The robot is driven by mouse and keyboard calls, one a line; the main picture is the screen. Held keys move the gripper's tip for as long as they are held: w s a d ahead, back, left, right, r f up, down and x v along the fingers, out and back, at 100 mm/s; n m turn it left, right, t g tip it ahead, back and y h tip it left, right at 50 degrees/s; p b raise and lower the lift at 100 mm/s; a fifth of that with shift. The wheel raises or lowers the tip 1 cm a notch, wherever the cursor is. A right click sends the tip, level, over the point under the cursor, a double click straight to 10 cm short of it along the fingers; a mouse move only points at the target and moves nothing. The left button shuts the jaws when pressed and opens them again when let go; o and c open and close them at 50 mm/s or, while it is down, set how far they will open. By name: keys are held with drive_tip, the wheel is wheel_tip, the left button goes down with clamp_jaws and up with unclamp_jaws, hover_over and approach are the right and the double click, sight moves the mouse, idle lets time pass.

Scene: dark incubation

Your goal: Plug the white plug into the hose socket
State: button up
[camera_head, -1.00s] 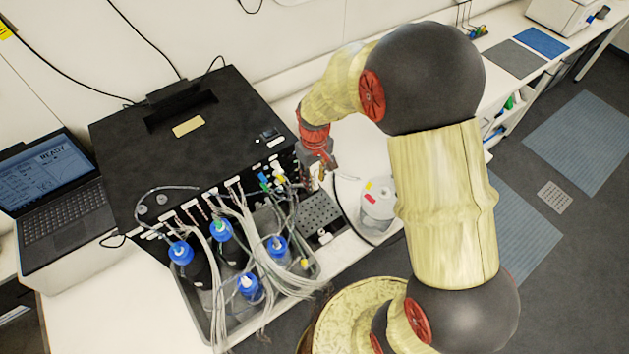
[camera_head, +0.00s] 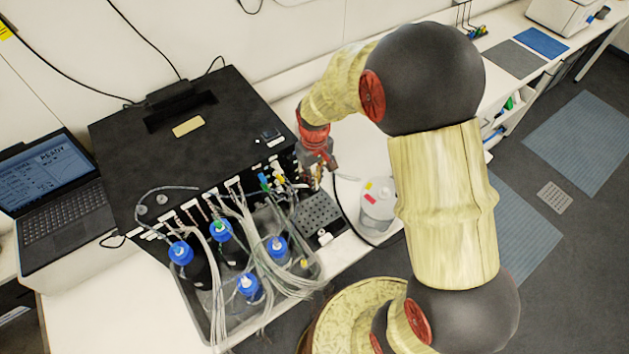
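My gripper (camera_head: 322,177) hangs below the red wrist, close to the right end of the front panel of a black instrument (camera_head: 190,125). Its fingers are small and dark here, so I cannot tell whether they are open or shut on something. Small connectors in white (camera_head: 275,164), blue, green and yellow sit on that panel just left of my gripper. I cannot single out the white plug or the hose socket among them. My gripper and wrist hide the panel's right end.
A grey tray (camera_head: 210,325) with several blue-capped bottles and bundled pale tubes stands before the instrument. A perforated grey plate (camera_head: 318,213) lies below my gripper. A white container (camera_head: 377,207) and a black cable (camera_head: 345,220) are to the right. A laptop (camera_head: 50,190) is at left.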

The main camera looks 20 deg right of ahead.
clamp_jaws()
drive_tip(key=shift+r, duration=0.15)
idle(0.4)
drive_tip(key=shift+r+p, duration=1.85)
drive_tip(key=shift+r, duration=1.05)
drive_tip(key=shift+r+p, duration=0.35)
drive_tip(key=shift+r, duration=0.15)
drive_tip(key=s, duration=0.9)
drive_tip(key=f+b, duration=0.5)
drive_tip(key=f, duration=0.2)
drive_tip(key=f+b, duration=0.5)
drive_tip(key=f, duration=0.2)
drive_tip(key=f+b, duration=0.5)
drive_tip(key=f, duration=0.3)
drive_tip(key=shift+w+a, duration=0.25)
drive_tip(key=shift+f, duration=0.5)
